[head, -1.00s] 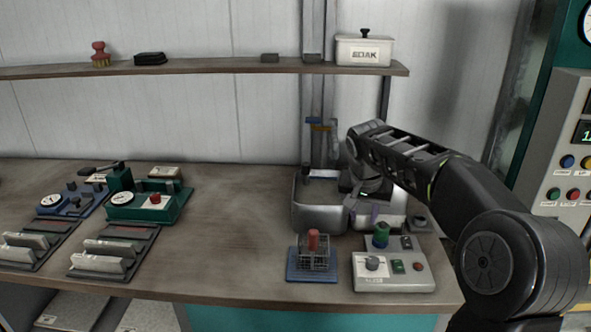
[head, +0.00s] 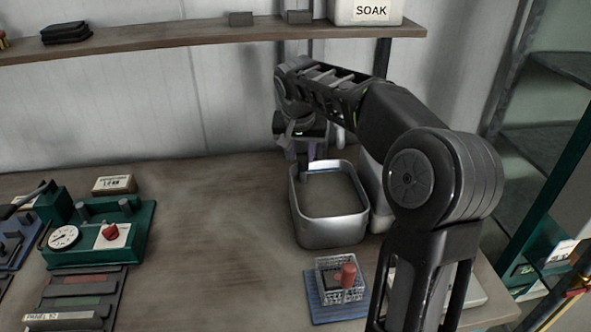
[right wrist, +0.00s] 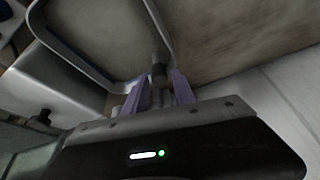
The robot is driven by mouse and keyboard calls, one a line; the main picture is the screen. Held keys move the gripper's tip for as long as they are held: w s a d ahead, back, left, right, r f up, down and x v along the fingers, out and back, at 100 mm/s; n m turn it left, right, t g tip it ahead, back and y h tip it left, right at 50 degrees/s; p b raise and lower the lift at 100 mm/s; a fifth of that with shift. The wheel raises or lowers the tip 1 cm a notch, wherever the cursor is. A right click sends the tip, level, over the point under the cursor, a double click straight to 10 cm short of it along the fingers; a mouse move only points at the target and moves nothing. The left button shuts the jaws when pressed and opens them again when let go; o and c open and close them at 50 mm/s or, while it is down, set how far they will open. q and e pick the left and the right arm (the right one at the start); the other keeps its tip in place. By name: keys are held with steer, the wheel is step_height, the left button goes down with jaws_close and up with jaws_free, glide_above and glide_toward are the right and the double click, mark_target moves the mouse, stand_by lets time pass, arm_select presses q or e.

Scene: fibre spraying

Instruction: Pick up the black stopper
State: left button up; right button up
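My right gripper (head: 301,152) is at the far left corner of the metal basin (head: 296,212), close to the wall. In the right wrist view its two purple fingers (right wrist: 158,86) stand apart. A small dark cylindrical piece (right wrist: 159,74) shows between them, near the basin rim (right wrist: 83,57). I cannot tell whether this piece is the black stopper or whether the fingers touch it. No other stopper can be made out for sure. My left gripper is not in view.
A wire cage with a red-topped item (head: 347,275) stands on a blue mat (head: 318,305) in front of the basin. A green gauge device (head: 100,235) stands left. A shelf (head: 200,35) with a SOAK box (head: 365,12) runs above. The middle of the table is clear.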

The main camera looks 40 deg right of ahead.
mark_target(303, 168)
steer(key=shift+s+r, duration=0.1)
steer(key=shift+s, duration=0.05)
steer(key=shift+x, duration=1.35)
steer(key=shift+d+p, duration=0.1)
steer(key=shift+p, duration=0.25)
steer(key=p+x, duration=0.1)
steer(key=x, duration=0.4)
steer(key=shift+d, duration=0.1)
steer(key=shift+c, duration=0.2)
jaws_close()
